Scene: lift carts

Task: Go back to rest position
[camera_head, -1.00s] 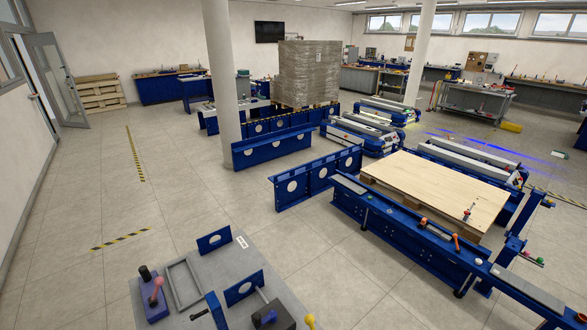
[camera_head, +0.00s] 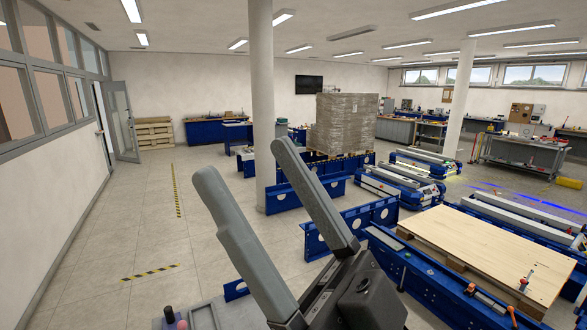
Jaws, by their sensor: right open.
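My right gripper (camera_head: 246,164) is large in the foreground of the head view, below the middle of the picture. Its two long grey fingers point up and to the left and stand wide apart, with nothing between them. Its dark body is at the bottom edge. It covers part of the floor and of the blue frames behind it. My left gripper is not in view.
A grey bench (camera_head: 201,318) shows at the bottom edge, partly hidden. A wooden board (camera_head: 490,250) lies on a blue lift frame at the right. Lift carts (camera_head: 405,187), a wrapped stack (camera_head: 342,123) and a white pillar (camera_head: 262,90) stand behind. Floor at the left is clear.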

